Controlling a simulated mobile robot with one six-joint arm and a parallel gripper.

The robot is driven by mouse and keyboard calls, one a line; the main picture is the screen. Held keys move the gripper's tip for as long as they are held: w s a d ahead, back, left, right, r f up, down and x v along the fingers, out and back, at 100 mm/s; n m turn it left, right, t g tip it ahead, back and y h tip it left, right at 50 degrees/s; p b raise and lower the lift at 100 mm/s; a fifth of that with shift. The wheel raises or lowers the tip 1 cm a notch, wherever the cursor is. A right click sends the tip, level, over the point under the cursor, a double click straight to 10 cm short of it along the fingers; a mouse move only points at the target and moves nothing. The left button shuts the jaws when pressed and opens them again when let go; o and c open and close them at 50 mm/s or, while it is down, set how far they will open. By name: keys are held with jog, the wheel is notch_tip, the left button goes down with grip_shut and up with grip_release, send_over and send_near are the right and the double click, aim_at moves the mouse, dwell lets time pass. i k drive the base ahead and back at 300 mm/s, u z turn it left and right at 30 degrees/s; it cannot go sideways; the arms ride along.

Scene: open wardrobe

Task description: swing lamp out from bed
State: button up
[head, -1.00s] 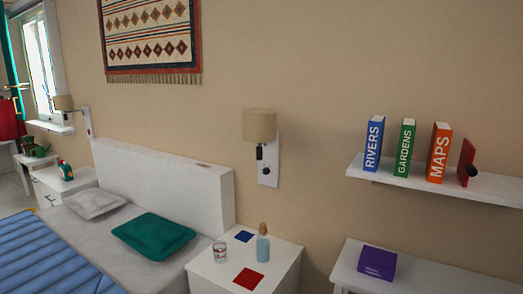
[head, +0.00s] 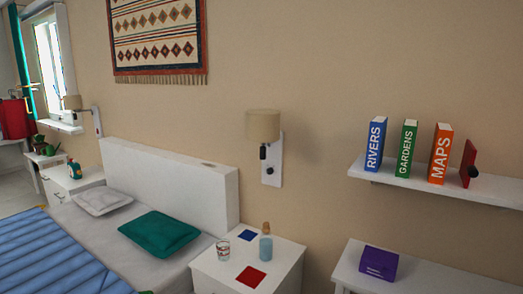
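A wall lamp (head: 263,127) with a beige drum shade hangs on a white wall plate (head: 276,160) above the near nightstand, to the right of the headboard. A dark fitting shows under its shade. A second lamp (head: 73,102) with a similar shade is on an arm from a white wall plate (head: 97,121) at the far side of the bed, near the window. The bed (head: 95,245) has a white headboard, a blue striped cover, a grey pillow and a teal pillow. My gripper is not in view.
The near nightstand (head: 212,279) holds a glass (head: 222,250), a bottle (head: 265,247), and blue and red squares. A shelf (head: 400,179) with several books is at the right, above a white table with a purple box (head: 379,263).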

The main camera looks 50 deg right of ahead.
aim_at(263, 126)
jog(key=u, duration=0.1)
jog(key=i, duration=1)
jog(key=z, duration=0.1)
